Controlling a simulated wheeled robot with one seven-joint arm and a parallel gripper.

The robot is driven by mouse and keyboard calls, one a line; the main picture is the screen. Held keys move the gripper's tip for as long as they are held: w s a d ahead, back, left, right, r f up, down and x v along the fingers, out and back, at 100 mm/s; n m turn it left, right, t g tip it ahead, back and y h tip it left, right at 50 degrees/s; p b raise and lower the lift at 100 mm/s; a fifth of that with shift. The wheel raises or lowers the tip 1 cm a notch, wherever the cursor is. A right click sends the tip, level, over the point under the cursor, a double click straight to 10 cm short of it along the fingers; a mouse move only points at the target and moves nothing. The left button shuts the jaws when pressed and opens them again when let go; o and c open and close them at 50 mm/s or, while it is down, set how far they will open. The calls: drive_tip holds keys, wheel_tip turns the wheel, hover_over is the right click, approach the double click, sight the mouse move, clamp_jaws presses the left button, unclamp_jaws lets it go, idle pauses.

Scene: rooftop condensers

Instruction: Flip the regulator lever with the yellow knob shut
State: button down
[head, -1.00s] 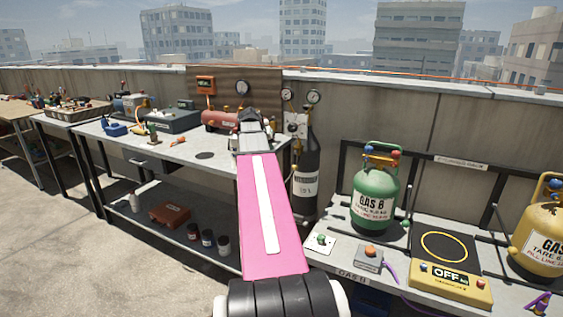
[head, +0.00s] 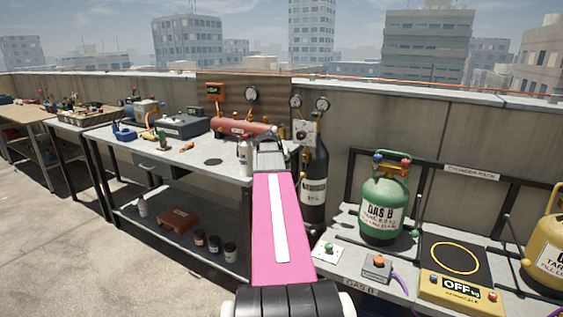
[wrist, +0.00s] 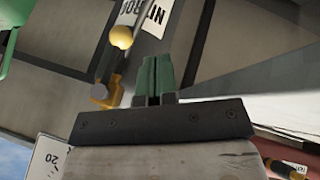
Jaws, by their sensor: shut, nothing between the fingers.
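My gripper (wrist: 155,66), with green fingers pressed together and empty, is just right of the knob in the picture; I see no contact. In the head view my gripper's end (head: 270,136) lies left of the dark gas cylinder (head: 314,190) and its regulator panel (head: 305,133). The fingertips and the yellow knob cannot be made out in the head view.
A red tank (head: 238,128) lies on the workbench (head: 215,172) to the left. A green gas cylinder (head: 385,205) and a yellow scale (head: 455,288) occupy the right bench. The parapet wall is behind.

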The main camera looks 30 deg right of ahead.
drive_tip(key=shift+s+d+f, duration=0.35)
drive_tip(key=shift+d+f, duration=0.05)
drive_tip(key=shift+d, duration=0.3)
drive_tip(key=shift+s+d+f, duration=0.3)
drive_tip(key=shift+d+f, duration=0.15)
drive_tip(key=shift+d, duration=0.2)
drive_tip(key=shift+s+d+f, duration=0.35)
drive_tip(key=shift+d+f, duration=0.05)
drive_tip(key=shift+d, duration=0.3)
